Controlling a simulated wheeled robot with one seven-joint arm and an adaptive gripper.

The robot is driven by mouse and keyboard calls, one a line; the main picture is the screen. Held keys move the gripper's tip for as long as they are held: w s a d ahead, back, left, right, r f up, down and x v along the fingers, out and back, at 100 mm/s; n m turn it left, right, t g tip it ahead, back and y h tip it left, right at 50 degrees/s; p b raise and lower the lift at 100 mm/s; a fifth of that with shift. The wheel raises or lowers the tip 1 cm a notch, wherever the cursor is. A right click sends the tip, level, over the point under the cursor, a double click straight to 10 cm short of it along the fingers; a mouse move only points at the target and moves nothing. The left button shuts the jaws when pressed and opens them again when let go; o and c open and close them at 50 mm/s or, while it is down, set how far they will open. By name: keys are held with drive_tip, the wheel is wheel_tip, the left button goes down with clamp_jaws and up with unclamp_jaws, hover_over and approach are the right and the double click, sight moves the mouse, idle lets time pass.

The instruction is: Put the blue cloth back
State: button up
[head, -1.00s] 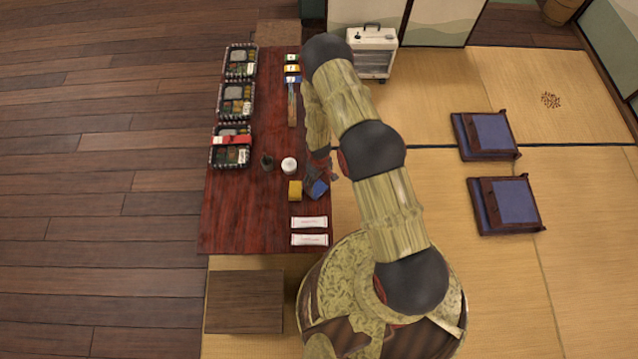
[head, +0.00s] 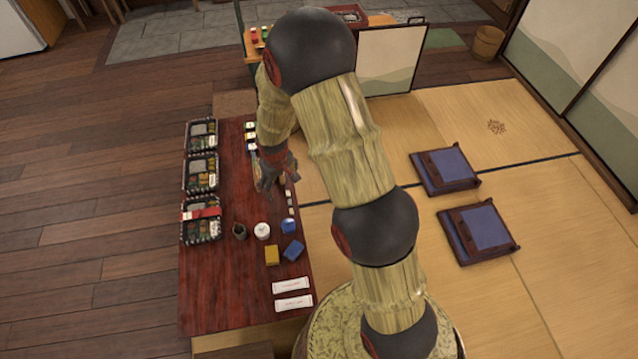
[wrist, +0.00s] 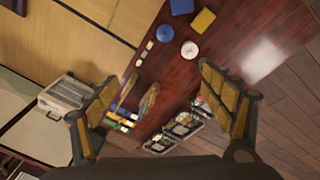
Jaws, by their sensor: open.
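A flat blue square, apparently the blue cloth (head: 292,250), lies at a slant on the dark red table (head: 225,290) near its right edge. It also shows at the top of the wrist view (wrist: 182,6). A similar yellow square (head: 271,255) lies just left of it, and a round blue object (head: 288,226) sits just beyond it. My gripper (head: 278,183) is open and empty above the table's right side, farther up the table than the cloth and apart from it. In the wrist view the open fingers (wrist: 157,80) frame the table with nothing between them.
A white round object (head: 262,231) and a dark cup (head: 240,231) stand left of the cloth. Several bento boxes (head: 201,172) line the left edge. Two white packets (head: 292,286) lie at the near end. Small pale pieces (wrist: 143,55) lie along the edge.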

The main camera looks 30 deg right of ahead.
drive_tip(key=s+r+m+t, duration=0.1)
drive_tip(key=s+r, duration=0.4)
drive_tip(key=r, duration=0.8)
drive_tip(key=s+r+m+t, duration=0.1)
drive_tip(key=s+r, duration=0.4)
drive_tip(key=r, duration=0.8)
drive_tip(key=s+a+r+t, duration=0.1)
drive_tip(key=s+r, duration=0.4)
drive_tip(key=s, duration=0.4)
drive_tip(key=s+a+r+m, duration=0.1)
drive_tip(key=s+r, duration=0.4)
drive_tip(key=s, duration=0.4)
drive_tip(key=shift+s+r+m+t+y, duration=0.3)
drive_tip(key=shift+t+y, duration=0.1)
